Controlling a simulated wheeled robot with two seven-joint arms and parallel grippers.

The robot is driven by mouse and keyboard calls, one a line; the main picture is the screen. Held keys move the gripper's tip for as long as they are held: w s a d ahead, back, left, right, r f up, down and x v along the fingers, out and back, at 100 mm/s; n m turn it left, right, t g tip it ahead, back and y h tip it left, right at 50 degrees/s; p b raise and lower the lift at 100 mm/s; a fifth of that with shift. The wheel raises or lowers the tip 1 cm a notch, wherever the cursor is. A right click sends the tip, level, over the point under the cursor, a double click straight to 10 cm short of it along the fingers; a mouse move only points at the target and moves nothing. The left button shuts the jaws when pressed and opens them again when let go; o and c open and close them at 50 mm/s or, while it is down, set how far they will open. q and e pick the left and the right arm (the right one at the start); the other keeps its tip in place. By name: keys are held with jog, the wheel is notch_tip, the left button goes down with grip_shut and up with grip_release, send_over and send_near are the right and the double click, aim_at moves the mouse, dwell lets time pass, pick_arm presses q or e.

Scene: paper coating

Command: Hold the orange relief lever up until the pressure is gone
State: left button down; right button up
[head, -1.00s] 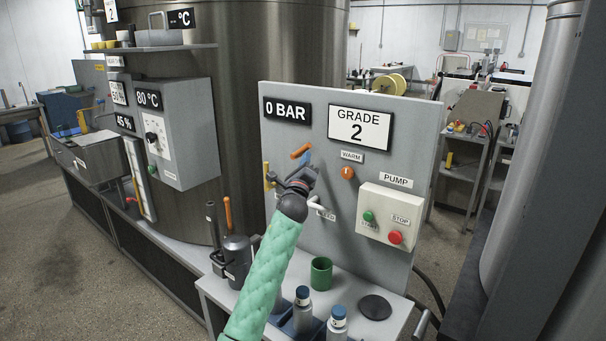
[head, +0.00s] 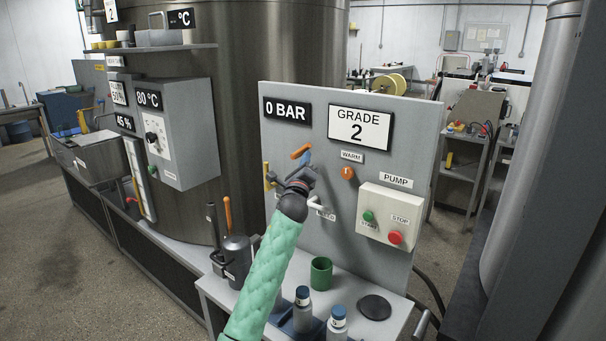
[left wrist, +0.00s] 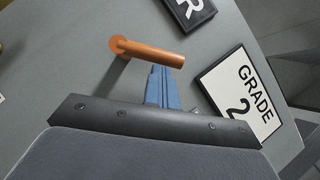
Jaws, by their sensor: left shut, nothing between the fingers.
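The orange relief lever (head: 301,151) is on the grey panel below the 0 BAR display (head: 286,110). It slants slightly upward to the right in the head view. My left gripper (head: 305,160) is at the lever's underside, its blue fingers shut with nothing between them. In the left wrist view, the blue fingertips (left wrist: 160,80) reach up to the orange lever (left wrist: 150,52), close against its side; whether they touch is hard to tell. My right gripper is not in view.
A GRADE 2 sign (head: 360,128) and the orange WARM lamp (head: 347,173) are right of the gripper. The pump box (head: 388,214) has green and red buttons. A green cup (head: 321,271) and blue-capped bottles (head: 303,308) stand on the shelf below.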

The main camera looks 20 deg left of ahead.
pick_arm(q)
jog(key=shift+r, duration=0.2)
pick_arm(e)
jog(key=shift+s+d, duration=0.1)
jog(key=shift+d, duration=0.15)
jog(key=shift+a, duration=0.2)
